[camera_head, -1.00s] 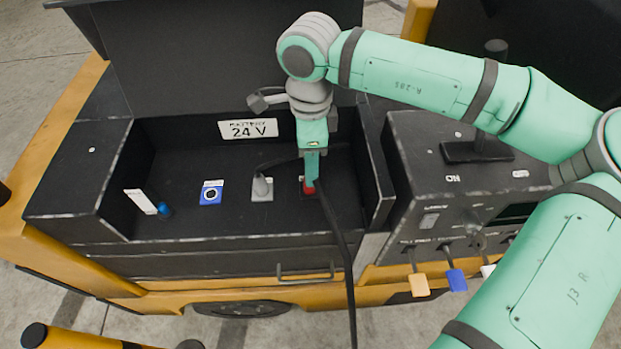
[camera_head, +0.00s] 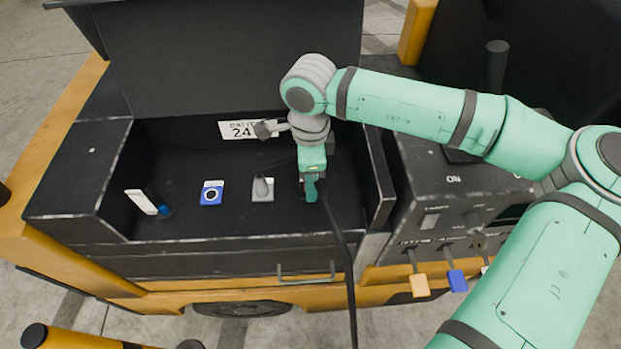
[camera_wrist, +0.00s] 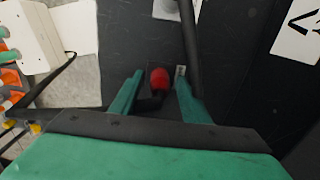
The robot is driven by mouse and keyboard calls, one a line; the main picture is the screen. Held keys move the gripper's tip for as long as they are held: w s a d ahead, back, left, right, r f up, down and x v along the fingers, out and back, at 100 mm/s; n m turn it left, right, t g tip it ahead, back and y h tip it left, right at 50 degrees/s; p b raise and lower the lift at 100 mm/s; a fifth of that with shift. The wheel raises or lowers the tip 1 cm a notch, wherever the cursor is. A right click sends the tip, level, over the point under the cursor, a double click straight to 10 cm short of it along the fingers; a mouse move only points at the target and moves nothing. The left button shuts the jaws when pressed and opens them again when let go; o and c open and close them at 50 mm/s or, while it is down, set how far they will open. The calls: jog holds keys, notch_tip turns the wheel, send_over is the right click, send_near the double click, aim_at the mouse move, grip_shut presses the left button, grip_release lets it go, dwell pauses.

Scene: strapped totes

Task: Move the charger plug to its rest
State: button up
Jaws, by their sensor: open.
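A red plug (camera_wrist: 160,79) shows in the wrist view between my two open fingers, with a dark lead beside it. Whether a finger touches it I cannot tell. In the head view my gripper (camera_head: 311,190) points down into the black battery bay and hides the red plug. A black cable (camera_head: 343,240) runs from there over the bay's front edge. To the left a grey plug-like part (camera_head: 262,187) stands upright on a pale plate, and a blue square fitting (camera_head: 211,193) with a dark round centre lies farther left. I cannot tell which fitting is the rest.
The bay's walls (camera_head: 115,165) surround the fittings, with a raised lid (camera_head: 230,60) behind. A white tag (camera_head: 140,202) and a blue knob (camera_head: 165,211) are at the left. A control panel (camera_head: 445,190) with coloured levers stands right. The bay floor between fittings is clear.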

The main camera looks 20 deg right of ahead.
dwell(0.8)
grip_shut()
jog(key=shift+r, duration=2.95)
jog(key=shift+r, duration=0.1)
jog(key=shift+r, duration=2.95)
